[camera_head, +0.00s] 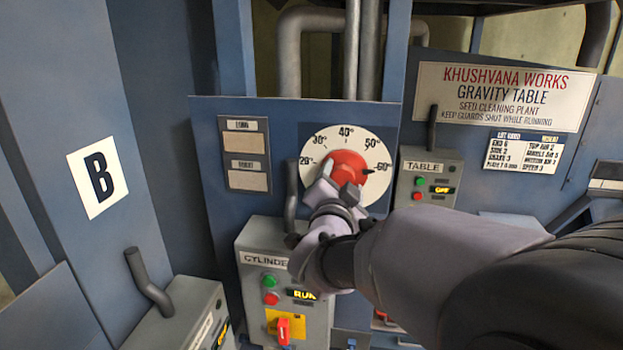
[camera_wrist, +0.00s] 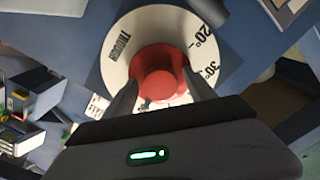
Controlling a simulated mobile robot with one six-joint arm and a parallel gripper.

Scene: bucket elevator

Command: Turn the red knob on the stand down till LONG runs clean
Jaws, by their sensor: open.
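The red knob (camera_head: 346,166) sits at the middle of a round white dial (camera_head: 376,143) on the blue stand. The dial reads from 20° to 60°, and a dark pointer reaches right from the knob towards the 60° mark. My gripper (camera_head: 338,186) is at the knob's lower front. In the wrist view the knob (camera_wrist: 157,83) lies between the two fingers of my open gripper (camera_wrist: 160,80); I cannot tell whether they touch it. The word TROUGH shows on the dial (camera_wrist: 121,62) there. Left of the dial are two small windows; the upper, labelled LONG (camera_head: 243,139), looks plain tan.
The CYLINDER box (camera_head: 262,250), lit RUN, stands below the dial with a lever beside it. The TABLE box (camera_head: 424,180) stands right of the dial, lit OFF. A Khushvana Works sign (camera_head: 500,95) hangs at upper right. Another grey box (camera_head: 180,315) stands at lower left.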

